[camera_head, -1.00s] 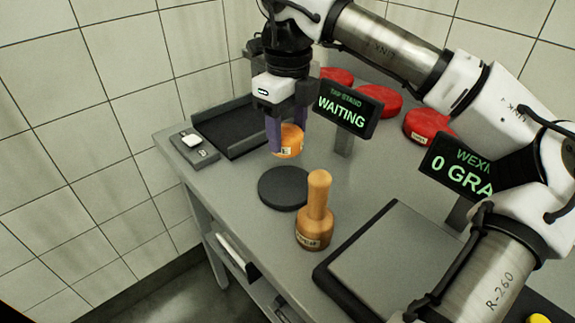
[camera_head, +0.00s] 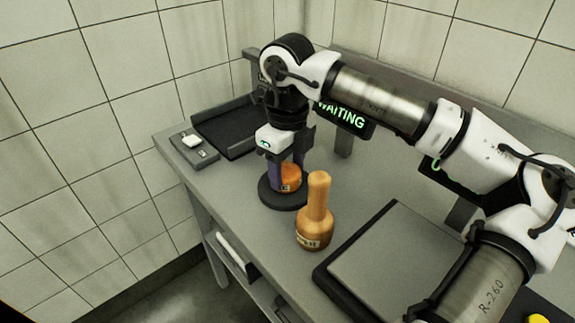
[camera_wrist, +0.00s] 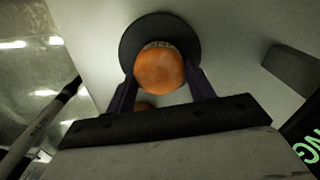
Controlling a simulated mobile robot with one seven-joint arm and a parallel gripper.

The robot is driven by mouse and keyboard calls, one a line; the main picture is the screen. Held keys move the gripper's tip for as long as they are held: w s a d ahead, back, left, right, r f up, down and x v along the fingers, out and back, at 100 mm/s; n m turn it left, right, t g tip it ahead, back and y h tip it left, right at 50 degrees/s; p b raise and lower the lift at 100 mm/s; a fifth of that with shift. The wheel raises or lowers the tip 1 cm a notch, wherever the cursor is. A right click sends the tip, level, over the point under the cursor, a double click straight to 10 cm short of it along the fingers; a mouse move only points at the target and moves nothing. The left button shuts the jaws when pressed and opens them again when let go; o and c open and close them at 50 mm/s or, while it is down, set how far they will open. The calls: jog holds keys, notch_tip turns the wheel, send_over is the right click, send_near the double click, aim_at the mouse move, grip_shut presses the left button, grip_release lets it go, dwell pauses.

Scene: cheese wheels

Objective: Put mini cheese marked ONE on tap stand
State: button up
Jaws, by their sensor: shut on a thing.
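An orange mini cheese (camera_head: 291,178) with a pale label sits between the fingers of my gripper (camera_head: 287,180), which is shut on it. The label's marking is too small to read. The cheese is at the round dark tap stand (camera_head: 282,200); I cannot tell whether it touches the disc. In the wrist view, the cheese (camera_wrist: 159,70) shows over the tap stand (camera_wrist: 130,50), between the two dark fingers (camera_wrist: 160,88). A display (camera_head: 342,116) reading WAITING stands behind, partly hidden by my arm.
A dark-edged weighing plate (camera_head: 385,260) lies at the front right. A black tray (camera_head: 226,130) and a small box with a white button (camera_head: 193,143) are at the back left.

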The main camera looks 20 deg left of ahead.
aim_at(288, 170)
jog(key=o, duration=1)
notch_tip(288, 170, up, 12)
jog(key=shift+r, duration=0.1)
